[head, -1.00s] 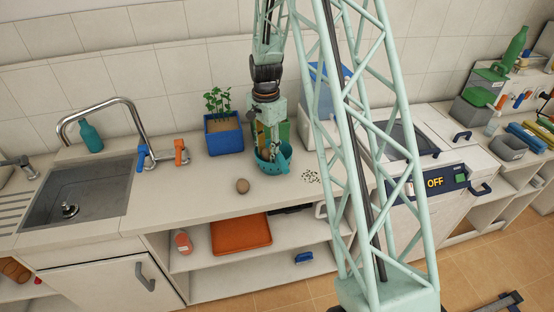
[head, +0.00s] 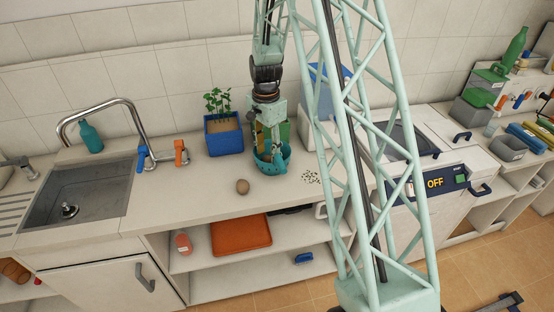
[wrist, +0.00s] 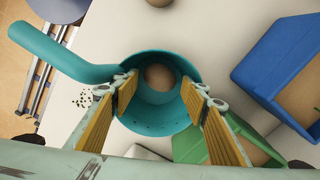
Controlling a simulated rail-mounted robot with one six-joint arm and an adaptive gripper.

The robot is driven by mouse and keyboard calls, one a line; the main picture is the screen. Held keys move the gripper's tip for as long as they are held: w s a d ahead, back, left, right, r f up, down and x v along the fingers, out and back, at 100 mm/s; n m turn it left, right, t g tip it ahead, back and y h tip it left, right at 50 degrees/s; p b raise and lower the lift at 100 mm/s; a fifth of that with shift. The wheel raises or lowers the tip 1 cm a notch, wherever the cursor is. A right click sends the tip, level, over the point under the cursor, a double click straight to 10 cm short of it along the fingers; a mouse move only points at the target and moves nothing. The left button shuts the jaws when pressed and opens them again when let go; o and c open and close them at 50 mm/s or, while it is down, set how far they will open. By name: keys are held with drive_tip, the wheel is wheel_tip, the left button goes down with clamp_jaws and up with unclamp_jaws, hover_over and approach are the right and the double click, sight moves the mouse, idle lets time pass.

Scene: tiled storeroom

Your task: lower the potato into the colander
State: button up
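The teal colander (head: 274,166) stands on the counter in front of the blue planter. In the wrist view, I look down into the colander (wrist: 150,123), whose long handle runs to the upper left. A brown potato (wrist: 159,77) lies inside it, seen between my fingers. My gripper (head: 268,152) points down at the colander's mouth. In the wrist view, my gripper (wrist: 160,84) has its yellow-padded fingers apart, with a gap on each side of the potato. A second brown round thing (head: 242,186) lies on the counter left of the colander.
The blue planter (head: 223,135) stands close behind and left, with a green box (wrist: 188,147) beside it. Dark specks (head: 311,177) lie on the counter to the right. The sink (head: 80,190) and faucet are at the left. The counter's front is mostly clear.

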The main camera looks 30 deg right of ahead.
drive_tip(key=shift+o, duration=1.1)
drive_tip(key=shift+r, duration=0.1)
wheel_tip(320, 180, up, 12)
idle(0.8)
